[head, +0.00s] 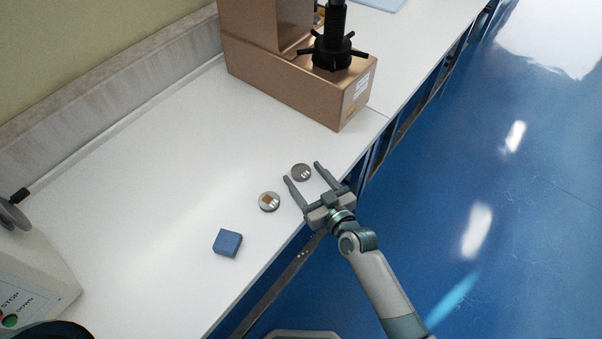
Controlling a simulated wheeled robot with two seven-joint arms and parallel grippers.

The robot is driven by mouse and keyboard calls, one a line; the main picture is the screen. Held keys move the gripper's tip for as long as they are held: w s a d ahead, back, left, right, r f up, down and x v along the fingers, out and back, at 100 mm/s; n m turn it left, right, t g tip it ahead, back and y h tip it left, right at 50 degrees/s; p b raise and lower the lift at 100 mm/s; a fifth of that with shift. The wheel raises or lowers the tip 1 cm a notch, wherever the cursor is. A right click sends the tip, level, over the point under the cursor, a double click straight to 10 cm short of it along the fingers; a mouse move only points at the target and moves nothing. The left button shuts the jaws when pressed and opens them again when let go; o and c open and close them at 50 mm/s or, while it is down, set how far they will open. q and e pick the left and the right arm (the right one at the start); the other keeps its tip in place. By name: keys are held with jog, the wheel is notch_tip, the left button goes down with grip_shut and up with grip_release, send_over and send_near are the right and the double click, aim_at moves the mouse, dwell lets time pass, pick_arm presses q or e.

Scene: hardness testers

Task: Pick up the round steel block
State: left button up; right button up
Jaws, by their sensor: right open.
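Two round steel blocks lie on the white bench top. The farther round steel block (301,173) is grey with small pale marks. The nearer round steel block (269,202) has an orange-brown patch and pale marks. My right gripper (302,171) reaches in from the bench's right edge and is open. Its two fingertips are on either side of the farther block, with visible gaps. The nearer block lies outside the gripper, left of its left finger. The exact height of the fingers above the bench is hard to tell. My left gripper is not in view.
A blue square block (227,243) lies nearer on the bench. A large copper-coloured tester (290,85) with a black spindle stands beyond the gripper. A pale machine with buttons (30,280) stands at the left. The middle left of the bench is clear.

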aim_at(306, 178)
dwell(0.4)
jog(key=c, duration=1.4)
jog(key=shift+r, duration=0.2)
jog(key=shift+r+p, duration=0.8)
jog(key=shift+p, duration=0.15)
notch_tip(306, 178, up, 3)
jog(key=p, duration=0.3)
jog(key=s+d+r+p, duration=0.1)
jog(key=d+r+p, duration=0.1)
jog(key=d, duration=0.1)
jog(key=s+d+r+p, duration=0.1)
jog(key=d+r, duration=0.1)
jog(key=d, duration=0.2)
jog(key=s+d+r+p, duration=0.1)
jog(key=d+r+p, duration=0.1)
jog(key=d, duration=0.2)
jog(key=shift+s+r+p, duration=0.1)
jog(key=shift+s+p, duration=0.2)
jog(key=shift+s, duration=0.1)
